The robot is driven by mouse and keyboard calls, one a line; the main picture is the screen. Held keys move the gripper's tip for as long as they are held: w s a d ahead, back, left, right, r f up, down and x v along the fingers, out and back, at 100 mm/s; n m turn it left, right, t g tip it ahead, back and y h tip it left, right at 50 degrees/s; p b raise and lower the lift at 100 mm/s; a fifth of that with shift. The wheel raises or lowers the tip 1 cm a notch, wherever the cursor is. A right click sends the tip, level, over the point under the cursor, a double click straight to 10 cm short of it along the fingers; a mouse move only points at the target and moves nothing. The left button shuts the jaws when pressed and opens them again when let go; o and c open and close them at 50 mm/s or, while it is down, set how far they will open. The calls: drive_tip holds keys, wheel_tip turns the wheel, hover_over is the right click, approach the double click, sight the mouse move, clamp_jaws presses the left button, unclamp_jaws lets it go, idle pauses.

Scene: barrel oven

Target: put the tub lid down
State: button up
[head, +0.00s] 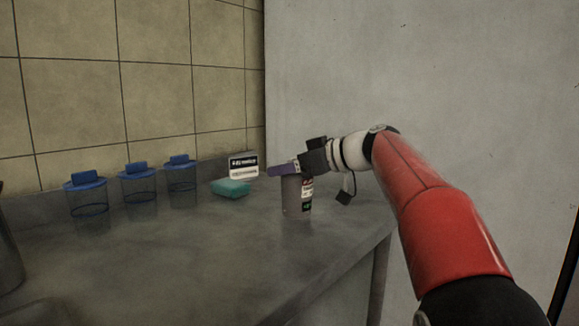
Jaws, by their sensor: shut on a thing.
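The tub lid (282,171) is a flat purple piece in the head view, right of centre on the counter's far side. My gripper (300,165) comes in from the right and is shut on the lid's right side. A grey tub (295,198) with a dark and red label stands upright on the counter just below. The lid overlaps the tub's top in the picture and sticks out to its left. I cannot tell whether the lid touches the tub. My gripper hides part of the lid and the tub's top right.
Several clear jars with blue lids (139,186) stand along the tiled wall at left. The grey counter (170,255) is bare in front. Its right edge lies near the tub.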

drive_tip(key=o, duration=0.9)
drive_tip(key=shift+p, duration=0.4)
